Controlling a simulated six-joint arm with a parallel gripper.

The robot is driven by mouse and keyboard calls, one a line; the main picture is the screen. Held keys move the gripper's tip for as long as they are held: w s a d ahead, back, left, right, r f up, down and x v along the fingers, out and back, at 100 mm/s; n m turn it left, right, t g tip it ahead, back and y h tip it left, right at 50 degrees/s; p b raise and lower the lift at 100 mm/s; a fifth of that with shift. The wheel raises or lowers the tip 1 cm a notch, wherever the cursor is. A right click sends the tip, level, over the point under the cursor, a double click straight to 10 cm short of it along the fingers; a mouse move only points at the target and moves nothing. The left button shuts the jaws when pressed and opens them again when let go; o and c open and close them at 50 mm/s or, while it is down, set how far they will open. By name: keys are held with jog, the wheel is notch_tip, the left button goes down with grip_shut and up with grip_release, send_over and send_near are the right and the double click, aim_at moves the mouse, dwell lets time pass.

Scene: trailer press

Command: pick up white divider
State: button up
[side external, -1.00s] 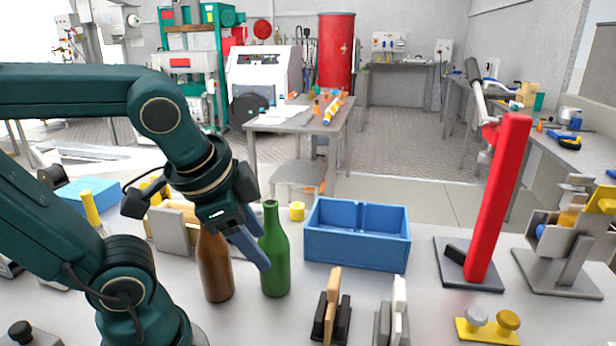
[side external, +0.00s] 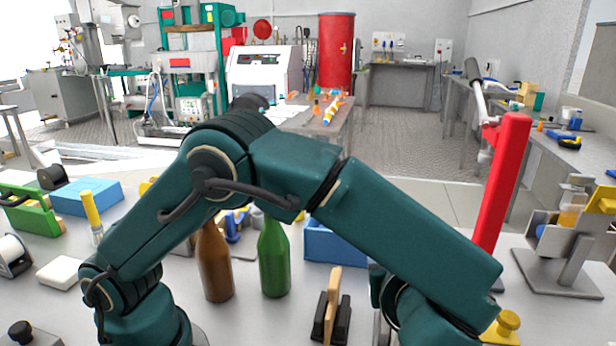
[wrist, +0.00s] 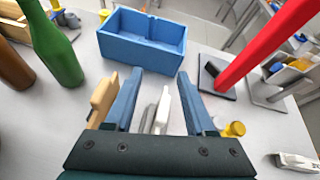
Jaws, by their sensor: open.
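The white divider (wrist: 162,108) stands upright in a grey holder (wrist: 148,118) on the table in the wrist view. My gripper (wrist: 160,74) is open, its two blue fingers spread on the left and right of the divider in that picture. I see no contact between the fingers and the divider. The lower part of the divider is partly hidden by the gripper body. In the side view my arm covers the white divider and the gripper fingers.
A wooden divider (wrist: 103,97) in a black holder (side external: 343,318) stands close to my left finger. A blue bin (wrist: 140,50) is beyond. Green (side external: 273,262) and brown (side external: 215,265) bottles stand left. A red post (wrist: 262,45) and yellow knobs (wrist: 235,129) stand right.

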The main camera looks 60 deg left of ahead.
jog(key=d+f+m, duration=0.1)
jog(key=d+f, duration=0.1)
jog(key=s+d+f+m+t, duration=0.1)
jog(key=d+f, duration=0.1)
jog(key=shift+s+f+m+h, duration=0.2)
jog(key=shift+f+m+h, duration=0.05)
jog(key=shift+m+h, duration=0.05)
jog(key=shift+x, duration=2.3)
grip_shut()
